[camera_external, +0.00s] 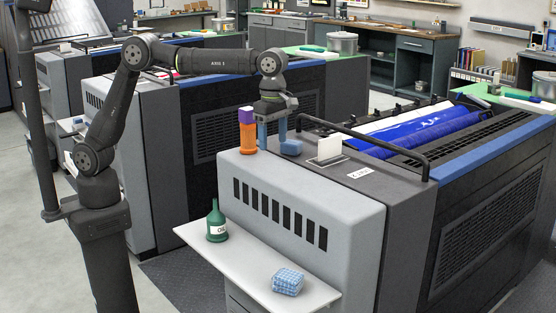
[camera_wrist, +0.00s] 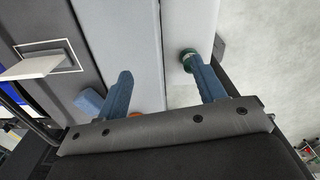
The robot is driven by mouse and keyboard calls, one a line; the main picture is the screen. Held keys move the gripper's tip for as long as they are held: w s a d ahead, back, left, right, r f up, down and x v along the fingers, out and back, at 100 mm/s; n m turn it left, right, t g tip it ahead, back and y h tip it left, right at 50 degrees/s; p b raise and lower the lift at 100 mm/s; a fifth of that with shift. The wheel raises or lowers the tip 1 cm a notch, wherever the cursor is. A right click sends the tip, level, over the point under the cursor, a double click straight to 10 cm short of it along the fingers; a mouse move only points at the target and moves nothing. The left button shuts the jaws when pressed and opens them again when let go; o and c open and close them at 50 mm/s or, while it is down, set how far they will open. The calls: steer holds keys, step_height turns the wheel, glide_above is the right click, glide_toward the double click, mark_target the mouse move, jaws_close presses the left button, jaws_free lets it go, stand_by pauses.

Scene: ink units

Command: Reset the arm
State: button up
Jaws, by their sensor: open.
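My gripper (camera_external: 272,144) is open, pointing down at the near left end of the top of the grey ink unit (camera_external: 300,178). In the wrist view its two blue fingers (camera_wrist: 162,78) stand apart with nothing gripped between them. An orange bottle with a purple cap (camera_external: 247,138) stands upright just left of the fingers. In the wrist view only a bit of orange (camera_wrist: 135,114) shows above the gripper's edge. A small blue block (camera_external: 291,147) lies just right of the fingers; it also shows beside the left finger in the wrist view (camera_wrist: 88,102). I cannot tell if it touches.
A green bottle (camera_external: 216,225) and a blue checked cloth bundle (camera_external: 287,281) are on the white shelf (camera_external: 252,262) below. Another unit (camera_external: 225,125) is behind.

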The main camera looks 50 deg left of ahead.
steer(key=w+a+f, duration=0.1)
steer(key=w, duration=0.2)
steer(key=w+f, duration=0.2)
steer(key=w, duration=0.1)
steer(key=w+a+f, duration=0.1)
steer(key=w+f, duration=0.1)
steer(key=w, duration=0.1)
steer(key=shift+a+f, duration=0.2)
steer(key=shift+a, duration=0.1)
steer(key=s+d+r, duration=0.2)
steer(key=s+r, duration=0.4)
steer(key=s, duration=0.3)
steer(key=a+r, duration=0.5)
steer(key=a, duration=0.2)
steer(key=shift+m, duration=0.4)
steer(key=shift+a, duration=0.1)
